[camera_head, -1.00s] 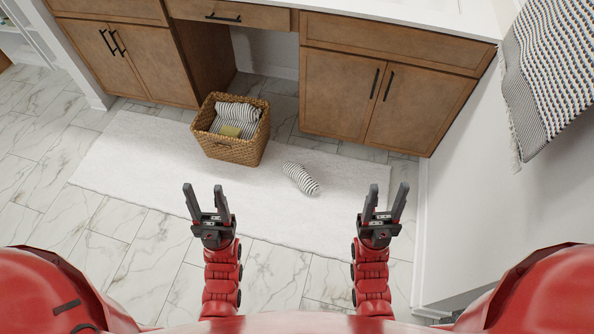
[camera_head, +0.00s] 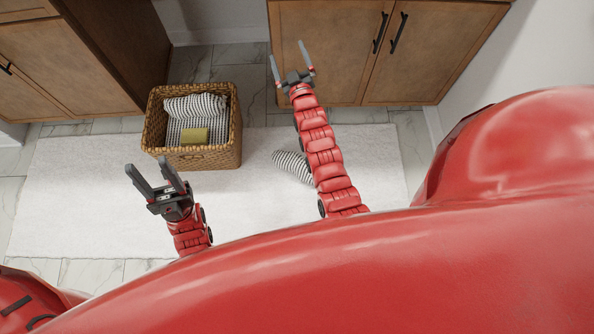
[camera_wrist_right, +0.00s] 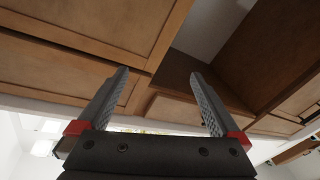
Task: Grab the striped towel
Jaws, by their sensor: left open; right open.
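A rolled striped towel (camera_head: 293,166) lies on the white rug, partly hidden behind my right arm in the head view. More striped towels (camera_head: 195,107) lie inside the wicker basket (camera_head: 215,158), with a yellowish block (camera_head: 194,136) on them. My right gripper (camera_head: 290,58) is open and empty, reaching past the rolled towel in front of the cabinet doors. In the right wrist view its open fingers (camera_wrist_right: 162,100) show only cabinetry between them. My left gripper (camera_head: 150,175) is open and empty, in front of the basket's near left side.
The white rug (camera_head: 80,180) covers the floor under the basket. Wooden cabinets with doors (camera_head: 345,50) stand behind on the right, and another cabinet (camera_head: 75,60) on the left. A white wall (camera_head: 480,60) closes the right side.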

